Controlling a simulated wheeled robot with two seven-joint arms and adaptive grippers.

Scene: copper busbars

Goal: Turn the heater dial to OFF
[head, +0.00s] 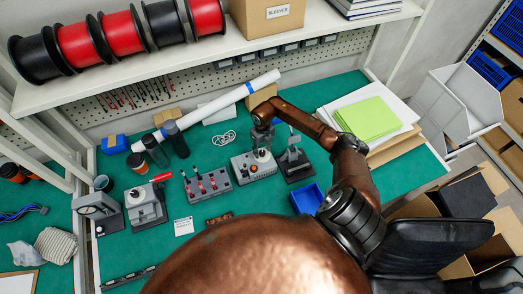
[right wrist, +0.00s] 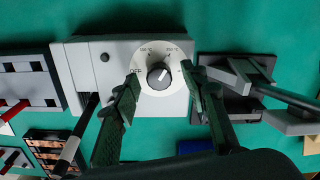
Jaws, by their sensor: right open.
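The heater (head: 253,166) is a pale grey box on the green bench, with a round dial on its top face. In the right wrist view, the heater (right wrist: 112,78) carries a white dial plate with temperature marks and a black dial knob (right wrist: 157,77). The knob's light pointer line tilts toward the upper right. My right gripper (head: 262,141) is above the heater, pointing down. In the right wrist view, its open fingers (right wrist: 160,76) stand on either side of the knob, with a gap on both sides; contact is not visible. My left gripper is out of view.
A blue bin (head: 307,199) is in front on the right. A white tube (head: 205,108) lies behind.

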